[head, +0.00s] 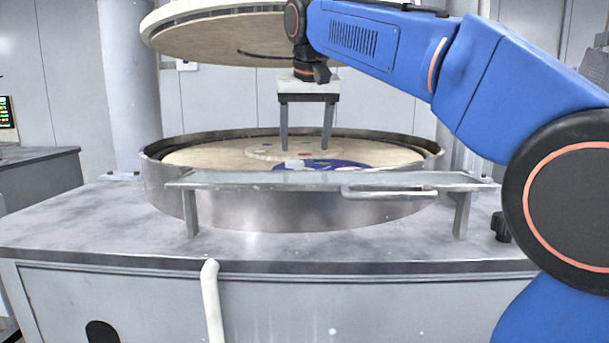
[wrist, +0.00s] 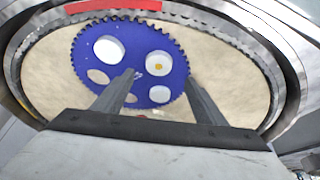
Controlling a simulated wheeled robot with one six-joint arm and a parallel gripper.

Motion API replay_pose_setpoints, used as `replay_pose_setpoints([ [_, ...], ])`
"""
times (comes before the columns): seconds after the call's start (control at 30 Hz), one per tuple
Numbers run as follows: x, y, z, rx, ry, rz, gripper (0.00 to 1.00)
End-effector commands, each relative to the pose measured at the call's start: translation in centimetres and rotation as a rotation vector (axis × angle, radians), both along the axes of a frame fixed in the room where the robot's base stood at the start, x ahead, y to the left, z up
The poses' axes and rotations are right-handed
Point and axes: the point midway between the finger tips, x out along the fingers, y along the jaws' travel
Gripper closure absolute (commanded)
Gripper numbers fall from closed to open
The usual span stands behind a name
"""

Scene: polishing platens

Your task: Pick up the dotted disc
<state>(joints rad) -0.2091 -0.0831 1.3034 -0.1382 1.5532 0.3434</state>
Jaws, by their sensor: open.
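The dotted disc (wrist: 158,62), white with a small orange dot, lies in a round opening of the blue toothed carrier (wrist: 137,43). In the wrist view it shows between and slightly beyond the tips of my gripper (wrist: 160,77). My gripper is open and empty, its two fingers pointing down over the platen in the head view (head: 305,148). Plain white discs (wrist: 109,48) (wrist: 160,94) show in other openings, while two openings show beige pad. In the head view the blue carrier (head: 340,164) is partly hidden by the front rail, and I cannot make out the dotted disc.
A metal wall (head: 250,210) rings the beige pad (head: 390,156). A grey rail with a handle (head: 390,193) crosses in front. A large upper platen (head: 215,35) hangs above, near my arm. A pale round plate (head: 262,152) with coloured spots lies behind the blue carrier.

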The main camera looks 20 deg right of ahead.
Motion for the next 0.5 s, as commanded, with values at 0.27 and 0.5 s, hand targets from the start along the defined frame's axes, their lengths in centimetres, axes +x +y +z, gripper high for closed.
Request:
replay_pose_setpoints([
  [0.27,0.8,-0.1,-2.1,0.001,-0.001,0.000,0.35],
  [0.5,1.7,-0.6,-4.8,-0.001,0.002,0.000,0.35],
])
